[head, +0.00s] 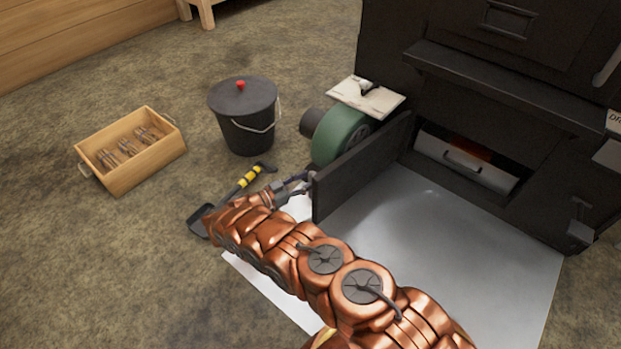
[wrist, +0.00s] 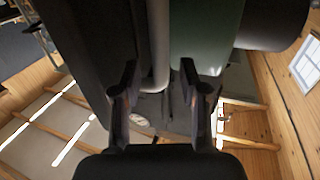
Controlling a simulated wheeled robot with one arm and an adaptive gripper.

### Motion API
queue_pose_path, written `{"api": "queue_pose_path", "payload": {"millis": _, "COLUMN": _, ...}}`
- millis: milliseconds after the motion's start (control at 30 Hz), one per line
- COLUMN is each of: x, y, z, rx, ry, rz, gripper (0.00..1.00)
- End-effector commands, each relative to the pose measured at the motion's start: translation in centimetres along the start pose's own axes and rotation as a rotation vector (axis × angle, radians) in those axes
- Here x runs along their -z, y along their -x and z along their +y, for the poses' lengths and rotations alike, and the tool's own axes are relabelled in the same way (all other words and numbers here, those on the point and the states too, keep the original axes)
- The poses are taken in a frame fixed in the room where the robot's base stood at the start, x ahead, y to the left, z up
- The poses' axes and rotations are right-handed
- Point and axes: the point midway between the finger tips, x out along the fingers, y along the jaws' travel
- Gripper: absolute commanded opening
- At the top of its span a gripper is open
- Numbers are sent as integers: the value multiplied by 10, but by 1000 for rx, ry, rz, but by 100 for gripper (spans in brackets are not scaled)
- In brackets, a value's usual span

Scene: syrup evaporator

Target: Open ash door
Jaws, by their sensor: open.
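The ash door (head: 360,165) is a dark panel standing swung out from the black evaporator front, at a wide angle to it. The opening behind it is uncovered and shows a light ash pan (head: 465,165) with a handle. My gripper (head: 302,182) is at the door's free outer end, on the side toward the green blower. In the wrist view my gripper (wrist: 157,80) is open, with a pale vertical bar (wrist: 158,45), apparently the door handle, between or just beyond the fingers. The door's dark face (wrist: 95,45) fills the left. Contact is unclear.
A green blower (head: 340,135) stands close behind the door. A lidded black bucket (head: 246,120), a small shovel (head: 200,220) and a wooden crate (head: 130,150) are on the floor to the left. The metal floor sheet (head: 450,260) before the opening is clear.

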Motion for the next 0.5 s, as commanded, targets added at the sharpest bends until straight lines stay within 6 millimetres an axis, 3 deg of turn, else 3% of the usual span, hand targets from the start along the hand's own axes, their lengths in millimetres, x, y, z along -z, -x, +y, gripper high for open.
{"api": "queue_pose_path", "payload": {"millis": 300, "x": -2, "y": 61, "z": 0, "rx": 3, "ry": 0, "rz": -4, "gripper": 43}}
{"api": "queue_pose_path", "payload": {"millis": 500, "x": 0, "y": 82, "z": 0, "rx": 1, "ry": -2, "rz": 0, "gripper": 43}}
